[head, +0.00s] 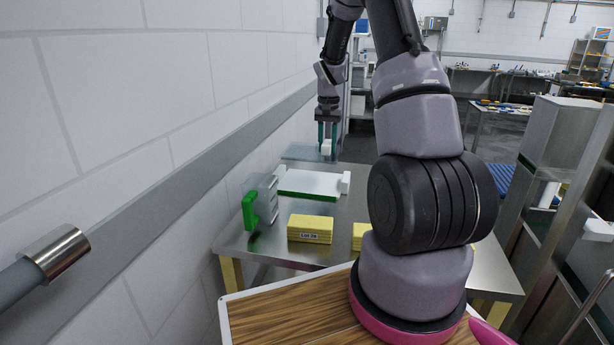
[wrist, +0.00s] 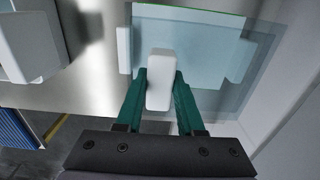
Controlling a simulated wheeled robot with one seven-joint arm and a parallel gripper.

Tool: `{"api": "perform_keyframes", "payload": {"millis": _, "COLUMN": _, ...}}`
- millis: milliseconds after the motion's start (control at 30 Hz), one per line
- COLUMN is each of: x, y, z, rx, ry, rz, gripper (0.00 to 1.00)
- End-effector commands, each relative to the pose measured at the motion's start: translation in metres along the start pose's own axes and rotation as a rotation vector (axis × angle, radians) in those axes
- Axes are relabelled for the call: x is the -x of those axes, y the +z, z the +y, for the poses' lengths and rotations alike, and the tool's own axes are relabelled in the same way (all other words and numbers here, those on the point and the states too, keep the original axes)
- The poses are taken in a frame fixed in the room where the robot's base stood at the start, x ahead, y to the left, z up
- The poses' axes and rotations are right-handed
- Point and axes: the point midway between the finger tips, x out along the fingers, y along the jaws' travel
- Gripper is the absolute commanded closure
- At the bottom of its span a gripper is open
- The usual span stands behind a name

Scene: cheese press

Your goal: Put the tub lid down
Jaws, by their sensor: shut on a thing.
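My gripper (head: 327,141) is over the far end of the steel table, its two teal fingers pointing down. In the wrist view the fingers (wrist: 161,92) are shut on the white handle (wrist: 160,78) of the clear, bluish tub lid (wrist: 262,75). In the head view the lid (head: 300,152) looks level at the table's far end, beyond a white, green-edged tub (head: 312,182) with white side tabs. Whether the lid touches anything beneath cannot be told. In the wrist view a pale rectangle with white tabs (wrist: 124,50) shows by the handle, overlapped by the lid.
A green and clear upright piece (head: 252,208) and yellow blocks (head: 310,227) stand on the steel table (head: 265,243). The wall (head: 110,110) runs close along the left. My arm hides part of the table's right side. A metal frame (head: 560,180) stands at right.

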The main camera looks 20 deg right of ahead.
Motion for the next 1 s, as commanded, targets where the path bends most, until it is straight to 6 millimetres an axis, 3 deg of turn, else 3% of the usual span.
{"api": "perform_keyframes", "payload": {"millis": 300, "x": -0.05, "y": 0.001, "z": 0.0, "rx": -0.001, "ry": 0.001, "rz": -0.003, "gripper": 1.0}}
{"api": "perform_keyframes", "payload": {"millis": 567, "x": -0.072, "y": 0.001, "z": 0.0, "rx": 0.0, "ry": 0.001, "rz": -0.003, "gripper": 1.0}}
{"api": "perform_keyframes", "payload": {"millis": 733, "x": -0.097, "y": 0.001, "z": 0.0, "rx": 0.001, "ry": 0.001, "rz": -0.003, "gripper": 1.0}}
{"api": "perform_keyframes", "payload": {"millis": 1000, "x": -0.1, "y": 0.0, "z": 0.0, "rx": 0.001, "ry": 0.0, "rz": 0.0, "gripper": 1.0}}
